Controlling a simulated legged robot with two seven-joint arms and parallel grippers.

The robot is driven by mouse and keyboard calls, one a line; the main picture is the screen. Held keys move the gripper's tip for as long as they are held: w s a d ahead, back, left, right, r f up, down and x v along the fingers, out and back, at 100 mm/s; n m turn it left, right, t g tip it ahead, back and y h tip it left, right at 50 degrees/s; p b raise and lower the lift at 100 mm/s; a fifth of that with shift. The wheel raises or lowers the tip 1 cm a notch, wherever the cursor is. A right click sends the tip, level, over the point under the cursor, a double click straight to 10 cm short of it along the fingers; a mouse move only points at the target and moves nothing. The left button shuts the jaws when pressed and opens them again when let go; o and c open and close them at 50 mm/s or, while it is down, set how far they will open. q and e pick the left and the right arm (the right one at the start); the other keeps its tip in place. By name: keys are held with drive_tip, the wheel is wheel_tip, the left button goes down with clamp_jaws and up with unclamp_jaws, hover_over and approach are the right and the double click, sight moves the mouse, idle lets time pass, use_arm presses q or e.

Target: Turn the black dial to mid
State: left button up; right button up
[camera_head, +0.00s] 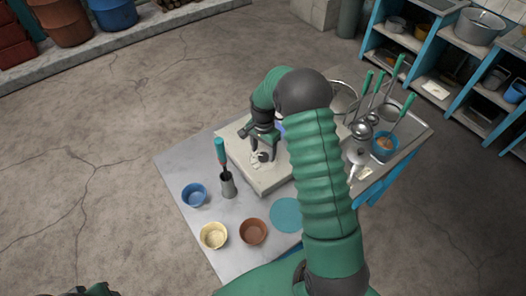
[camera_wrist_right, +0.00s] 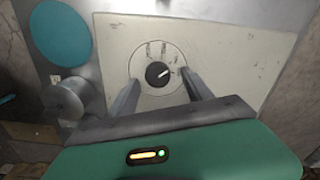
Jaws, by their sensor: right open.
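The black dial (camera_wrist_right: 158,74) sits inside a drawn circle on a pale cream panel (camera_wrist_right: 235,55). Its white pointer line aims to the upper right in the wrist view. Several dark marks stand above it near the circle. My right gripper (camera_wrist_right: 162,92) is open, with one finger on each side of the dial's lower part; I cannot tell if either finger touches it. In the head view, the right gripper (camera_head: 262,152) hangs over the cream block (camera_head: 268,183) and hides most of the dial. A piece of my left arm shows at the bottom left edge; its jaws are unclear.
A metal cup (camera_head: 228,186) with a teal-handled tool stands left of the block. Blue (camera_head: 194,195), cream (camera_head: 213,236) and brown (camera_head: 253,232) bowls and a teal disc (camera_head: 286,214) lie in front. Pans and ladles crowd the right side.

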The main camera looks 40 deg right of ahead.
drive_tip(key=shift+s+a+f, duration=0.25)
drive_tip(key=shift+f, duration=0.3)
drive_tip(key=shift+w+d+f, duration=0.1)
drive_tip(key=shift+w+f, duration=0.05)
drive_tip(key=shift+c, duration=0.2)
drive_tip(key=shift+d, duration=0.1)
drive_tip(key=shift+c, duration=1.3)
drive_tip(key=shift+d, duration=0.1)
drive_tip(key=c, duration=0.5)
clamp_jaws()
use_arm(q)
drive_tip(key=shift+s+r, duration=0.1)
drive_tip(key=shift+s, duration=0.1)
